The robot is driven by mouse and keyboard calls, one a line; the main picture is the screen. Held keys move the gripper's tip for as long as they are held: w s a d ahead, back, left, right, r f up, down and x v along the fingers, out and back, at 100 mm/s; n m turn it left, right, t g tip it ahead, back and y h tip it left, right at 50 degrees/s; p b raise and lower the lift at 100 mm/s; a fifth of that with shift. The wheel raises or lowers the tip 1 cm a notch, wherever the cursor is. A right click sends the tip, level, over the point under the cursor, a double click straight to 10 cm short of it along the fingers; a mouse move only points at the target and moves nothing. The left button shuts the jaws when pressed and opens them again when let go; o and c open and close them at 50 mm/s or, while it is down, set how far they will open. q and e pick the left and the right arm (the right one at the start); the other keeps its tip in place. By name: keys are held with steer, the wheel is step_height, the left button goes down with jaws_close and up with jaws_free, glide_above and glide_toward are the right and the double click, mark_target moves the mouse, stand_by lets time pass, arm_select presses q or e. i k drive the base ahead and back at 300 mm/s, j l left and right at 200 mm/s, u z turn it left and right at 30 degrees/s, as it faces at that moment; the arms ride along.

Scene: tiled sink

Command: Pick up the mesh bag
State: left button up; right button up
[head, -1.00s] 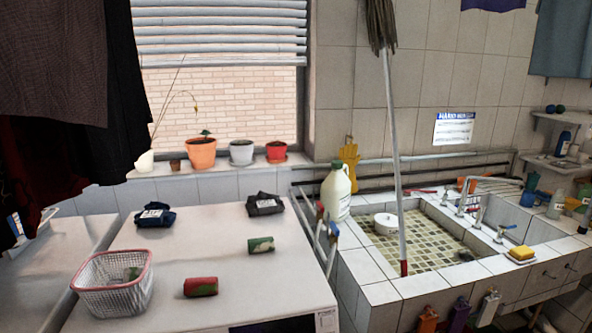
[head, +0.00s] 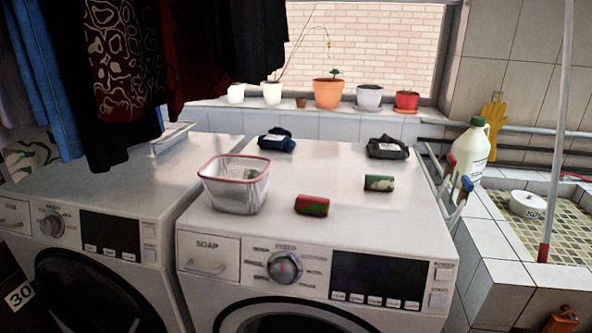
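No object is clearly recognisable as a mesh bag. Two small dark folded bundles with pale labels lie at the back of the right washing machine's top, a navy one (head: 277,140) on the left and a black one (head: 388,148) on the right. I cannot tell whether either is the mesh bag. A white mesh-like basket with a red rim (head: 236,189) stands near the front left of the same top, with something greenish inside. Neither of my grippers is in view.
Dark clothes (head: 215,55) hang over the left machine (head: 105,200). A white jug (head: 470,150) and a pole (head: 556,140) stand by the tiled sink.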

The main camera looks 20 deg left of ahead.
mark_target(221, 176)
steer(key=i+u, duration=0.2)
steer(key=u, duration=0.15)
steer(key=i+u, duration=0.25)
steer(key=u, duration=0.15)
